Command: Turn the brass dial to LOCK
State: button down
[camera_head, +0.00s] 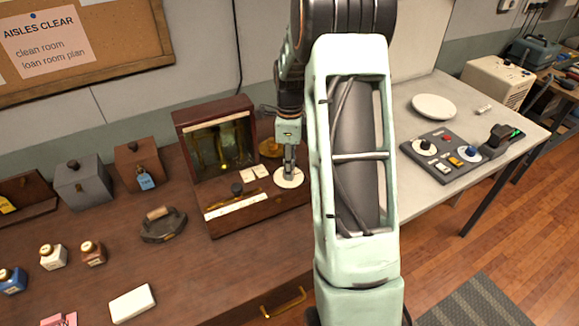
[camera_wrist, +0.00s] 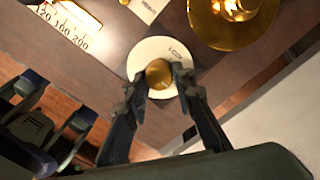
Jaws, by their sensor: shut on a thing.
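The brass dial (camera_wrist: 158,72) is a round knob in the middle of a white disc (camera_wrist: 141,52), which also shows in the head view (camera_head: 283,184). The disc sits at the right end of a dark wooden instrument case (camera_head: 232,221). My gripper (camera_wrist: 160,79) points down over the dial, one finger on each side of the knob, and is shut on it. In the head view my gripper (camera_head: 290,166) hides the knob. The dial's setting cannot be told.
A brass round part (camera_head: 270,148) stands close behind the dial. A grey control panel (camera_head: 446,158) lies on the table to the right.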

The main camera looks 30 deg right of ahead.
jog(key=n+b, duration=0.1)
jog(key=n, duration=0.3)
jog(key=n+b, duration=0.1)
jog(key=n, duration=0.3)
jog(key=shift+w+n+b, duration=0.15)
jog(key=shift+n+b, duration=0.15)
jog(key=shift+n, duration=0.1)
jog(key=n+b, duration=0.1)
jog(key=n, duration=0.3)
jog(key=shift+a, duration=0.1)
jog(key=n, duration=0.4)
jog(key=shift+n+h+b, duration=0.3)
jog(key=shift+h, duration=0.1)
jog(key=c, duration=1.6)
grip_release()
